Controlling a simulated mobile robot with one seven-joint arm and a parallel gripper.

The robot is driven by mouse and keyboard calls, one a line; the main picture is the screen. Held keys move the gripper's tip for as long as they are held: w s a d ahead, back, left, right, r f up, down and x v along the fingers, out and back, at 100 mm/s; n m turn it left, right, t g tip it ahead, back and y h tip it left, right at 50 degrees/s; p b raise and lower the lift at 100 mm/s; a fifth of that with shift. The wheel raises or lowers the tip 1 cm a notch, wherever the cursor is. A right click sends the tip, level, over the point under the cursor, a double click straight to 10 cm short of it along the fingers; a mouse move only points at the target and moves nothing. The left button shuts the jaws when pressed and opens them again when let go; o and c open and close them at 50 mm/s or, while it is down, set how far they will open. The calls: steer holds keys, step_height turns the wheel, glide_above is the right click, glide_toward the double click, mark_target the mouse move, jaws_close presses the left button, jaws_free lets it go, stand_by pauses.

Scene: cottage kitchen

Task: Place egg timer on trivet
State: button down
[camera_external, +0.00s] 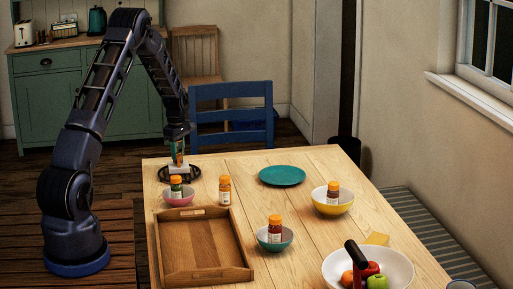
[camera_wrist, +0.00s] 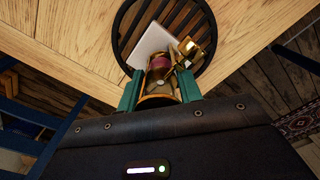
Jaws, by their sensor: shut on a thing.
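The trivet (camera_external: 165,179) is a round black slatted disc at the table's far left corner; it also fills the top of the wrist view (camera_wrist: 128,25). My gripper (camera_external: 178,149) points down over it. In the wrist view its teal fingers (camera_wrist: 160,86) are shut on the egg timer (camera_wrist: 160,66), a small glass-like piece with dark reddish contents. A white square piece (camera_wrist: 151,42) and a brass-coloured piece (camera_wrist: 199,50) show beyond the fingers, over the trivet. I cannot tell whether they belong to the timer, nor whether the timer touches the trivet.
A pink bowl (camera_external: 168,199) with a jar stands close in front of the trivet, with an orange-capped jar (camera_external: 224,190) beside it. A wooden tray (camera_external: 163,250), teal plate (camera_external: 282,175), yellow bowl (camera_external: 333,208), teal bowl (camera_external: 275,245) and white fruit bowl (camera_external: 395,268) stand on the table.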

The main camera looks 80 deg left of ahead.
steer(key=c, duration=0.9)
jaws_free()
steer(key=shift+c, duration=0.2)
step_height(320, 180, up, 12)
steer(key=shift+r, duration=0.1)
